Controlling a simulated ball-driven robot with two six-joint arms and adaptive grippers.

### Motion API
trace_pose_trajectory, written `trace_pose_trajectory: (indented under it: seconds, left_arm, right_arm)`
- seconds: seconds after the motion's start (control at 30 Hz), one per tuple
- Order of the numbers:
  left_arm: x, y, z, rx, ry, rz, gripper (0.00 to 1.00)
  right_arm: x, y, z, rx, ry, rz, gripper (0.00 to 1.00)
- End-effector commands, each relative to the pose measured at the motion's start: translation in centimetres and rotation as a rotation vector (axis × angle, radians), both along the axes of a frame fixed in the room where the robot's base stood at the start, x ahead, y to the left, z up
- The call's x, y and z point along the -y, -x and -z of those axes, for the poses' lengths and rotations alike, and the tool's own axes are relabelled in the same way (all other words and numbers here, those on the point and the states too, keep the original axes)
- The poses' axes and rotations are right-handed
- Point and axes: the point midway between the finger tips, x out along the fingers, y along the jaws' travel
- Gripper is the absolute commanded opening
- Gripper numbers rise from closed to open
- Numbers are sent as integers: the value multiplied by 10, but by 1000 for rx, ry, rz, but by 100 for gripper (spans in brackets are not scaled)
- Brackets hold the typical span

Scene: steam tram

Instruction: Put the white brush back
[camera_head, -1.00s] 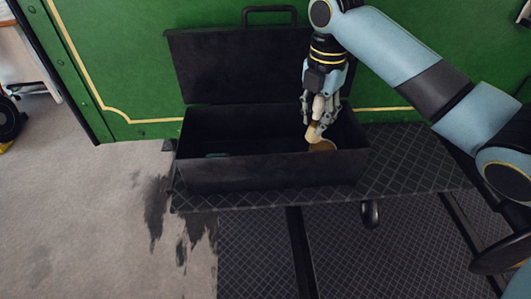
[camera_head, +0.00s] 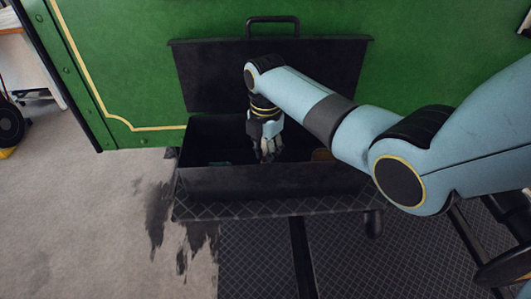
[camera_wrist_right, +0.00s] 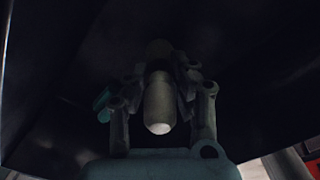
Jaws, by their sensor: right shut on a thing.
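A black open box (camera_head: 270,182) stands on the dark diamond-plate step against the green tram side. My right gripper (camera_head: 267,155) is down inside the box, around its middle. It is shut on the white brush, whose pale handle (camera_wrist_right: 160,105) with a white end sits between the fingers in the wrist view. The brush head is hidden or lost in the dark. In the head view the box's front wall and the fingers hide most of the brush. My left gripper is not in view.
The box's raised lid (camera_head: 275,75) stands behind my gripper. A tan round thing (camera_head: 322,155) lies in the box to the right. A teal thing (camera_head: 219,163) lies in its left part and shows in the wrist view (camera_wrist_right: 103,100).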

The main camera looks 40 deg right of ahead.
Motion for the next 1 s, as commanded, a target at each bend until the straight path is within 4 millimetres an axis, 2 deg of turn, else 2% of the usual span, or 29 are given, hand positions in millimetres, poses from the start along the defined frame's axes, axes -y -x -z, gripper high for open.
trace_pose_trajectory:
  seconds: [0.33,0.37,0.5,0.77,0.87,1.0]
  left_arm:
    - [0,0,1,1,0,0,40]
    - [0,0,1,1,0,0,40]
    - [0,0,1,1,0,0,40]
    - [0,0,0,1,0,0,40]
    - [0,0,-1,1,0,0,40]
    - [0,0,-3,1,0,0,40]
  right_arm:
    - [0,0,4,1,0,0,0]
    - [0,0,3,1,0,0,27]
    - [0,0,3,1,0,1,46]
    - [0,0,2,1,0,1,46]
    - [0,-1,-6,4,0,1,46]
    - [1,-1,-29,5,1,1,46]
